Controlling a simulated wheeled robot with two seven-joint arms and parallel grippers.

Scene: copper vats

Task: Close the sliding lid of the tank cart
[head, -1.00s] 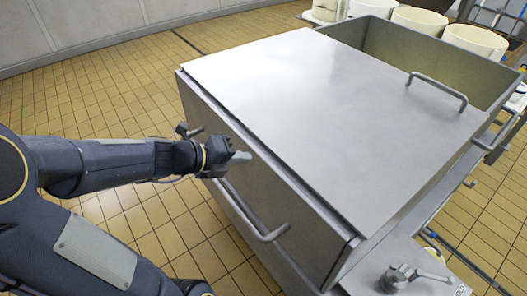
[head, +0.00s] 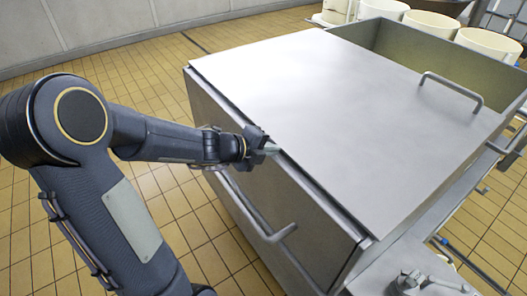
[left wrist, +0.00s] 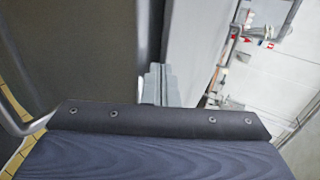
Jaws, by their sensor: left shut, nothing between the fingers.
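The tank cart (head: 325,247) is a grey metal box. Its flat sliding lid (head: 330,110) covers the near and middle part, and a strip at the far end is open. A bar handle (head: 452,90) stands on the lid near its far edge. My left gripper (head: 274,150) is shut and empty at the lid's left edge; whether it touches the edge I cannot tell. In the left wrist view the shut fingers (left wrist: 158,84) point at the rim between the cart's dark side and the pale lid (left wrist: 192,45). My right gripper is not in view.
A bar handle (head: 268,232) sticks out from the cart's near side. A metal valve fitting (head: 415,282) sits at the lower right. White buckets (head: 433,24) stand behind the cart. Tiled floor (head: 120,95) is free on the left.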

